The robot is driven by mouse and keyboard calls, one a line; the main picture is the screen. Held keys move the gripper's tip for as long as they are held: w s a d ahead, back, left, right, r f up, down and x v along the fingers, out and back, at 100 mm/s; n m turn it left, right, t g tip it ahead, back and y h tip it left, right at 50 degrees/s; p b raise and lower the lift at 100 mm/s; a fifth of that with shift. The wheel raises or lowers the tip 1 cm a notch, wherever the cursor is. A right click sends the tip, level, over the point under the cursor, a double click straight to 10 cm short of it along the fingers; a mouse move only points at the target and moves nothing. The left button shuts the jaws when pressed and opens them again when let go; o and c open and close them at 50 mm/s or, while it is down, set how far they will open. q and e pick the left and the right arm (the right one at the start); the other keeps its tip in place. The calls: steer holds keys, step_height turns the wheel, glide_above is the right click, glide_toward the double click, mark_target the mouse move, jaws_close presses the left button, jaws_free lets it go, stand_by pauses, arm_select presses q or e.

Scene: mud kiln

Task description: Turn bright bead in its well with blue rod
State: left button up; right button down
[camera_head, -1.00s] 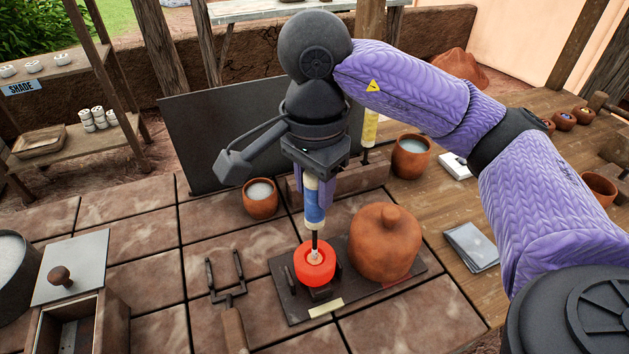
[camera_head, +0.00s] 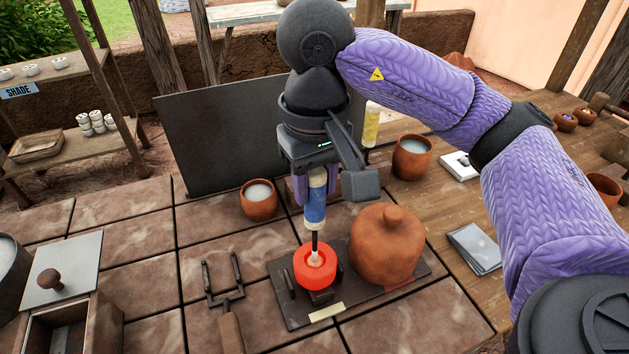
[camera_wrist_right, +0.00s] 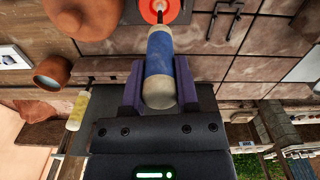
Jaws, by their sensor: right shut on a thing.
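My right gripper (camera_head: 317,185) is shut on the blue rod (camera_head: 315,210), which has a blue band between pale sections and a dark shank. The rod stands nearly upright, and its lower tip reaches into the middle of the glowing red-orange well (camera_head: 316,268). A small pale bead (camera_head: 315,259) shows at the tip in the head view. The wrist view shows the rod (camera_wrist_right: 160,65) between the two purple fingers, pointing at the glowing well (camera_wrist_right: 161,8). Whether the tip only touches the bead or is fixed in it, I cannot tell. My left gripper is not in view.
The well sits on a dark plate (camera_head: 292,308) beside a lidded clay pot (camera_head: 386,245). A two-pronged fork tool (camera_head: 225,290) lies to the left. Clay cups stand behind, one with pale contents (camera_head: 260,198). A yellow-handled rod (camera_head: 371,125) stands behind my right gripper.

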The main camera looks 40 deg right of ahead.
steer(key=shift+n, duration=0.8)
steer(key=shift+r+p, duration=1.2)
steer(key=shift+r, duration=0.05)
steer(key=shift+r+p, duration=0.45)
steer(key=shift+r, duration=0.1)
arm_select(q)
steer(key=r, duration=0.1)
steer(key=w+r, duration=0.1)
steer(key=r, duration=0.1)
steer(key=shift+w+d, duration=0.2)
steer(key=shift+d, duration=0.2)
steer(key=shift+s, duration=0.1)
